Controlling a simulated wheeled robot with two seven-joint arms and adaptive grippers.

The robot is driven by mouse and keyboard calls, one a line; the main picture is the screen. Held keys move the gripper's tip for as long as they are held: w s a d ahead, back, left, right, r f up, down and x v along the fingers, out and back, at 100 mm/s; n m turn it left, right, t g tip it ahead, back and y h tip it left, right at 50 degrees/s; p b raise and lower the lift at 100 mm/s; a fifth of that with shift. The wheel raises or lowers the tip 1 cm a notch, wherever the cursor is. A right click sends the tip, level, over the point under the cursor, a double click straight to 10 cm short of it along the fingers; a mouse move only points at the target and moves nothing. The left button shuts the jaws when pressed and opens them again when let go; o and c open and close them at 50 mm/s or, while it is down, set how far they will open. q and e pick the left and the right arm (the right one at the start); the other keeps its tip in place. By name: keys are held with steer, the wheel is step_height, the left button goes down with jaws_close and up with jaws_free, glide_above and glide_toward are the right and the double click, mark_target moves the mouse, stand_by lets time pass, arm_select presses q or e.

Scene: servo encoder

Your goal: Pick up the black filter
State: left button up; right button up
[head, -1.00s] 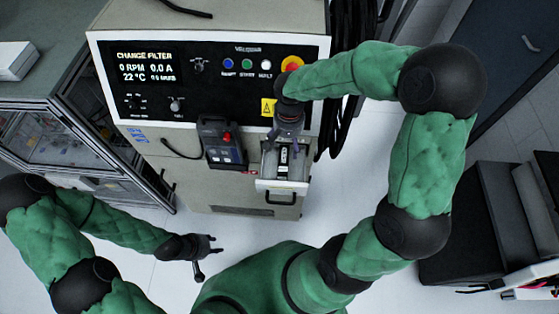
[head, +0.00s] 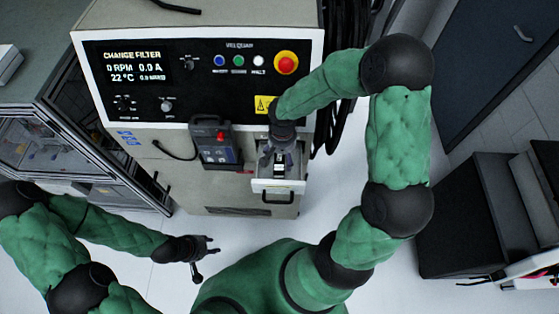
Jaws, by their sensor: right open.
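The black filter (head: 280,172) lies in the open drawer (head: 279,188) at the front of the machine. It is dark with a white label, and most of it is hidden under my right gripper. My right gripper (head: 278,163) is open and points down into the drawer, with its fingers spread over the filter. I cannot tell whether the fingers touch it. My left gripper (head: 207,261) is empty, its fingers spread apart, over the floor at the lower left, away from the drawer.
The machine's panel (head: 140,72) reads CHANGE FILTER and has a red button (head: 286,63). A handheld pendant (head: 214,143) hangs just left of the drawer. Black cables (head: 340,90) run down the machine's right side. A glass cabinet (head: 50,130) stands left. Floor is clear in front.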

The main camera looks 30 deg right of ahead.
step_height(320, 180, down, 2)
steer(key=c, duration=1.3)
steer(key=shift+r, duration=0.2)
